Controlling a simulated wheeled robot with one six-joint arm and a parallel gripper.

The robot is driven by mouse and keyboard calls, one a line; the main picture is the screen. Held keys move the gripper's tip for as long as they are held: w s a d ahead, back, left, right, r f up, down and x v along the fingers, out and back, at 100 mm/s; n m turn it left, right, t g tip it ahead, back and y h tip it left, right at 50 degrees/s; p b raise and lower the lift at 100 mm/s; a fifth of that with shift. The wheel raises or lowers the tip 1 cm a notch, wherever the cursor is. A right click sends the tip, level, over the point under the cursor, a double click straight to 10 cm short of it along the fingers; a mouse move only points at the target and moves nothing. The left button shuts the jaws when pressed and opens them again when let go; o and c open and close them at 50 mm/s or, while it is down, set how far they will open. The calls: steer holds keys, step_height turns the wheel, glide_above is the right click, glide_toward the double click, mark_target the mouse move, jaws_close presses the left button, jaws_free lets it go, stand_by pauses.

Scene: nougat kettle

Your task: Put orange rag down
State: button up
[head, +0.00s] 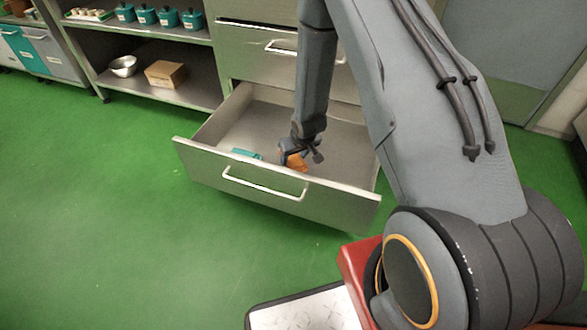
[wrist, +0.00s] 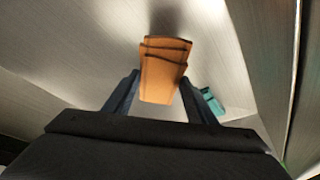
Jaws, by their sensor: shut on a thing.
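The orange rag (wrist: 163,75) is a folded stack of cloth between the two fingers of my gripper (wrist: 160,92) in the wrist view. My gripper is shut on it. In the head view the orange rag (head: 296,161) shows at the end of my arm, inside the open bottom drawer (head: 210,160). My gripper (head: 292,152) is low inside the drawer there. A dark shadow lies beyond the rag on the drawer floor in the wrist view. I cannot tell whether the rag touches the floor.
A teal item (head: 246,153) lies in the drawer left of my gripper; it also shows in the wrist view (wrist: 211,102). The drawer floor is otherwise mostly bare. A closed drawer (head: 250,45) is above. Shelves at left hold teal jars (head: 145,15), a metal bowl (head: 123,66) and a cardboard box (head: 165,74).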

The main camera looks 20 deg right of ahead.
steer(key=shift+f+b, duration=0.7)
steer(key=shift+f, duration=1.85)
steer(key=shift+f, duration=0.1)
steer(key=o, duration=1)
steer(key=shift+c, duration=0.2)
steer(key=p+v, duration=0.4)
steer(key=v, duration=0.8)
